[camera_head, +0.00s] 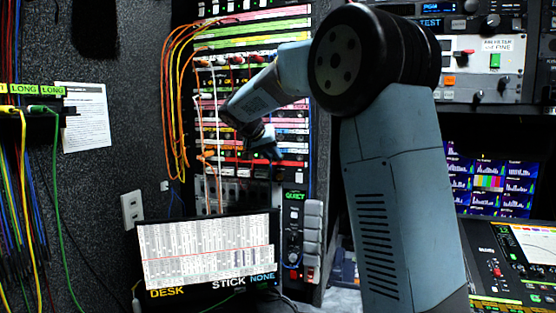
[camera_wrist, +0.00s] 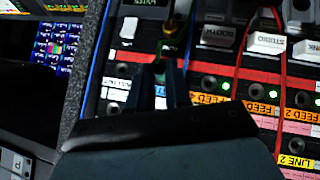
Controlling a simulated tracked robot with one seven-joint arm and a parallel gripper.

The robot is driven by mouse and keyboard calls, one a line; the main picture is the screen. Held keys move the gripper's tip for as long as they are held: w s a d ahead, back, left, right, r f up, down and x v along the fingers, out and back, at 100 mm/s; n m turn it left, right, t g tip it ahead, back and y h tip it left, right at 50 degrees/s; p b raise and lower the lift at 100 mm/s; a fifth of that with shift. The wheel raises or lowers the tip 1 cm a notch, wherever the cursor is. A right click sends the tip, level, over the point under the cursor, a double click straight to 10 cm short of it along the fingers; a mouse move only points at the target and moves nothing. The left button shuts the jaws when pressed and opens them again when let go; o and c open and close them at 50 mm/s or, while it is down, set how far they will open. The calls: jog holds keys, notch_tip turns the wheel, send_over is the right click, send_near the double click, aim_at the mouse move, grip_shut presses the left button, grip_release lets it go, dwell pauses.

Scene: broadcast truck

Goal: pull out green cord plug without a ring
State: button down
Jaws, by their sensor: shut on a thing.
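The patch panel (camera_head: 250,100) is a tall rack with coloured label strips and rows of sockets. My gripper (camera_head: 264,146) is at its lower right part, side-on and small in the head view. In the wrist view my gripper (camera_wrist: 160,72) has its two dark fingers close together, shut on a small plug with a greenish cord end (camera_wrist: 171,28) above it. The plug's body is mostly hidden between the fingers. I cannot tell whether it carries a ring or how deep it sits in its socket.
A red cord (camera_wrist: 238,60) loops over the panel just right of my gripper. Orange cords (camera_head: 172,95) hang down the panel's left side. A green cord (camera_head: 58,170) hangs on the left wall. A monitor (camera_head: 208,250) stands below the panel. Button modules (camera_head: 312,235) are at its right.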

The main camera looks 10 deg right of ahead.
jog(key=shift+s+a, duration=0.45)
jog(key=shift+s, duration=0.25)
jog(key=shift+s+a, duration=0.45)
jog(key=shift+s, duration=0.25)
dwell(1.8)
jog(key=shift+s+a, duration=0.45)
jog(key=shift+s, duration=0.25)
jog(key=shift+s+a, duration=0.4)
jog(key=shift+s, duration=0.25)
jog(key=shift+s+a, duration=0.15)
jog(key=shift+s+a, duration=0.35)
jog(key=shift+s, duration=0.2)
jog(key=shift+s+a, duration=0.35)
jog(key=shift+s, duration=0.2)
